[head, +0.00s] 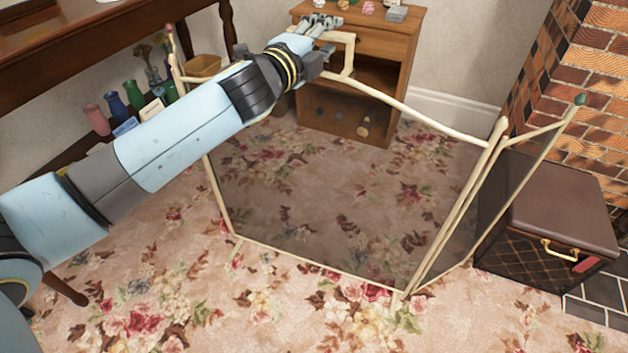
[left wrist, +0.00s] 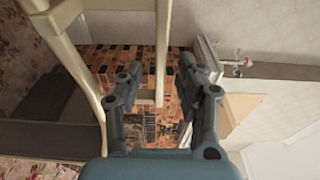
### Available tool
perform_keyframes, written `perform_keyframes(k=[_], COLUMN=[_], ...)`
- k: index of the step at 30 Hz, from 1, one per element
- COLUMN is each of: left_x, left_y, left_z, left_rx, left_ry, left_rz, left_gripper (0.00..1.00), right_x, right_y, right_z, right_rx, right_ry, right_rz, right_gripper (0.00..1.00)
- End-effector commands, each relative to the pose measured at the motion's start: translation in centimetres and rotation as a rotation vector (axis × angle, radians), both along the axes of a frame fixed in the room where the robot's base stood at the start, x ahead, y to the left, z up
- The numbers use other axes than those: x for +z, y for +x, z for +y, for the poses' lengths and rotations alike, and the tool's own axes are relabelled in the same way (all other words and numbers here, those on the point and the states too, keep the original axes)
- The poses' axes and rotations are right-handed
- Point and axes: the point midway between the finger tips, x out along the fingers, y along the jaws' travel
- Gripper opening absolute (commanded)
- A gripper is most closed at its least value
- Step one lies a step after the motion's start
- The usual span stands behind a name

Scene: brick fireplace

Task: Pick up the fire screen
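The fire screen (head: 335,215) has a cream frame, dark see-through mesh and folded side panels. It stands upright, its feet appearing to meet the floral carpet. A cream handle (head: 349,52) rises from its top edge. My left gripper (head: 328,36) is at this handle, with the arm reaching across the screen's upper left. In the left wrist view, the handle bar (left wrist: 162,45) lies between the two fingers, which are apart with gaps on both sides. The screen's frame (left wrist: 82,68) shows left of the fingers. My right gripper is not in view.
A small wooden cabinet (head: 385,47) stands behind the screen. A brown-topped box (head: 560,210) sits close to the right panel, beside the brick fireplace (head: 608,95). Coloured vases (head: 116,104) stand on a low shelf at left. The front carpet (head: 200,310) is clear.

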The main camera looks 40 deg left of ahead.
Motion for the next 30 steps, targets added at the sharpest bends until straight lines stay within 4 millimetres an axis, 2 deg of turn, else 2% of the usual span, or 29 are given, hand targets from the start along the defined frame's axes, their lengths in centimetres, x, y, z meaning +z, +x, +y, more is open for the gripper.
perform_keyframes(k=[3, 10, 19, 30], left_x=[0.05, -0.10, -0.09, -0.16], left_y=[1.16, 1.31, 1.27, 1.24], left_z=[0.10, 0.11, 0.13, 0.14], left_rx=[0.000, -0.001, 0.000, 0.000], left_ry=[-0.002, -0.001, -0.001, 0.000], left_rz=[0.000, 0.001, 0.002, 0.003], left_gripper=[0.37, 0.37, 0.00, 0.00], right_x=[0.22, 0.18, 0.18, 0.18], right_y=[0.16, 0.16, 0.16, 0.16], right_z=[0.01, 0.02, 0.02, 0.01], right_rx=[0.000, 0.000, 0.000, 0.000], right_ry=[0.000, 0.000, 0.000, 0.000], right_rz=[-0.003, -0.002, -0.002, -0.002], right_gripper=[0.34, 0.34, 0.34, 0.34])
